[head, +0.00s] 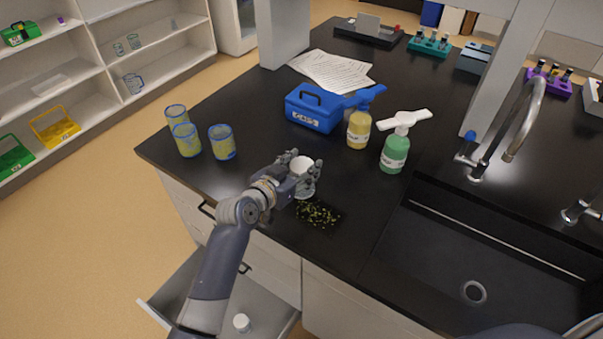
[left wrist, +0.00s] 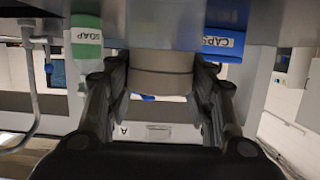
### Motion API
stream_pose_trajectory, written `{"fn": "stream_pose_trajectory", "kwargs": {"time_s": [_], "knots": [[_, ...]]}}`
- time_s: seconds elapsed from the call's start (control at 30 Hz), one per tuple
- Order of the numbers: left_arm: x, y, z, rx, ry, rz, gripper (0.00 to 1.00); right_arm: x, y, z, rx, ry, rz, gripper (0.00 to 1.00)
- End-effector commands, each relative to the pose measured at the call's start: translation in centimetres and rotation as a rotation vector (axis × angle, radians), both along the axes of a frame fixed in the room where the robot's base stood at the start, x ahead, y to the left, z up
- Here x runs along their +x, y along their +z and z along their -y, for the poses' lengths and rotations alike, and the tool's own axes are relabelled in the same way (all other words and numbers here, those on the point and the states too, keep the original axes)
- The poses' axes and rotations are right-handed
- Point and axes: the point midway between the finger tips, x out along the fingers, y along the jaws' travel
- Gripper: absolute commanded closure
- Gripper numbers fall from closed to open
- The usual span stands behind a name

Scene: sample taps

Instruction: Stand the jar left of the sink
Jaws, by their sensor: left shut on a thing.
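My left gripper (head: 305,178) is shut on a white jar (head: 302,164), near the counter's front edge and left of the sink. The jar looks about upright, and the fingers hide part of its side. I cannot tell whether its base touches the counter. In the left wrist view the jar (left wrist: 162,78) shows as a pale cylinder between the two fingers (left wrist: 162,100). The black sink (head: 455,260) is at the right, with a curved tap (head: 525,115) behind it. My right gripper is not in view.
A dark patch with yellow-green bits (head: 318,213) lies just in front of the jar. Soap bottle (head: 394,155), yellow bottle (head: 358,130) and blue caps box (head: 314,110) stand behind. Several yellow-green beakers (head: 222,142) stand left. An open drawer (head: 205,290) below holds a small white item (head: 241,323).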

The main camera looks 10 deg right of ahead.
Motion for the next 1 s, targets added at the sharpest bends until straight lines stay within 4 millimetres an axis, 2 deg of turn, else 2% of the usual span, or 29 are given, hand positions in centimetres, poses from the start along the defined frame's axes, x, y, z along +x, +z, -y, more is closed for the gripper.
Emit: {"fn": "stream_pose_trajectory", "kwargs": {"time_s": [0.03, 0.47, 0.5, 0.57, 0.87, 1.0], "knots": [[0.0, -0.77, 0.03, -0.001, 0.0, 0.001, 0.83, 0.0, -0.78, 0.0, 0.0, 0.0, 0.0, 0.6], [0.02, -1.11, 0.0, 0.001, 0.0, 0.002, 0.83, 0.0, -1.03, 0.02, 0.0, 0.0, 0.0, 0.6], [0.01, -0.95, 0.0, 0.0, 0.001, 0.002, 0.42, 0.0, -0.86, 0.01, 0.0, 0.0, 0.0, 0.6], [0.0, -0.96, 0.01, 0.0, 0.0, 0.001, 0.31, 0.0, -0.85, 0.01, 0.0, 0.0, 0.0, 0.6], [-0.01, -0.95, 0.01, 0.0, 0.0, 0.001, 0.31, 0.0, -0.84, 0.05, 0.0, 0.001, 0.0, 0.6], [-0.01, -0.36, 0.03, -0.001, 0.0, 0.001, 0.31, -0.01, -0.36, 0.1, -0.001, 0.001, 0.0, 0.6]]}}
